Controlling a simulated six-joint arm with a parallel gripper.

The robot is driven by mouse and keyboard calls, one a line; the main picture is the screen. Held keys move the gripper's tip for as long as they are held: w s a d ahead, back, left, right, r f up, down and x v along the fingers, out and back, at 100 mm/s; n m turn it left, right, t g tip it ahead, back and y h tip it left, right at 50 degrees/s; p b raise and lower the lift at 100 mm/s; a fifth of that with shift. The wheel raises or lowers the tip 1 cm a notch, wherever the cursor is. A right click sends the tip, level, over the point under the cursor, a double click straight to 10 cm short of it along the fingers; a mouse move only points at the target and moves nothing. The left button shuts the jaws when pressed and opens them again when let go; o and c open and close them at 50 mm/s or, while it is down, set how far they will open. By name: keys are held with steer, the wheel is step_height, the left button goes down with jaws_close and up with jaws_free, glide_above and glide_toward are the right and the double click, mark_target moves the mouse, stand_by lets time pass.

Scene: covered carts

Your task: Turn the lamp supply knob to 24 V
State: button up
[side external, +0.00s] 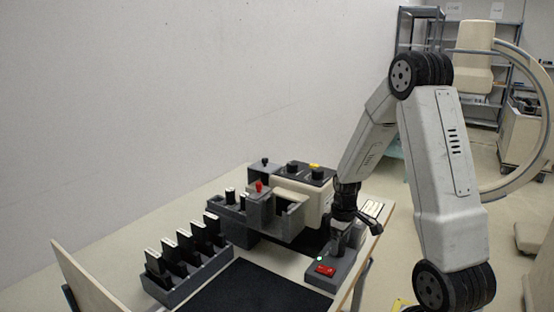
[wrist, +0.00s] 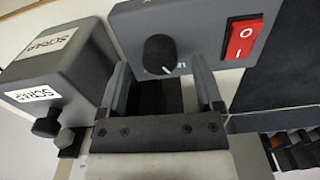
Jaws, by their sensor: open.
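The lamp supply is a grey box (wrist: 192,22) in the wrist view with a round black knob (wrist: 160,54) and a red rocker switch (wrist: 241,38). The knob has a short white pointer mark towards its lower right in the picture. The lettering around the knob is partly hidden, and I cannot read the voltage marks. My gripper (wrist: 161,76) is open and empty, its two fingers to either side of the knob's line. I cannot tell whether they reach around it. In the side view my gripper (side external: 350,232) hangs over the supply box (side external: 320,283), hiding the knob.
A grey box with SCRAP labels (wrist: 75,65) stands close to my left finger in the wrist view. In the side view, a row of black holders (side external: 185,258) is at left, and a cream unit with knobs (side external: 305,190) stands behind. A black mat (side external: 250,288) lies in front.

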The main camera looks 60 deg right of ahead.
steer(key=shift+f, duration=0.8)
steer(key=shift+c, duration=0.2)
jaws_close()
steer(key=shift+m, duration=0.4)
steer(key=m, duration=1.1)
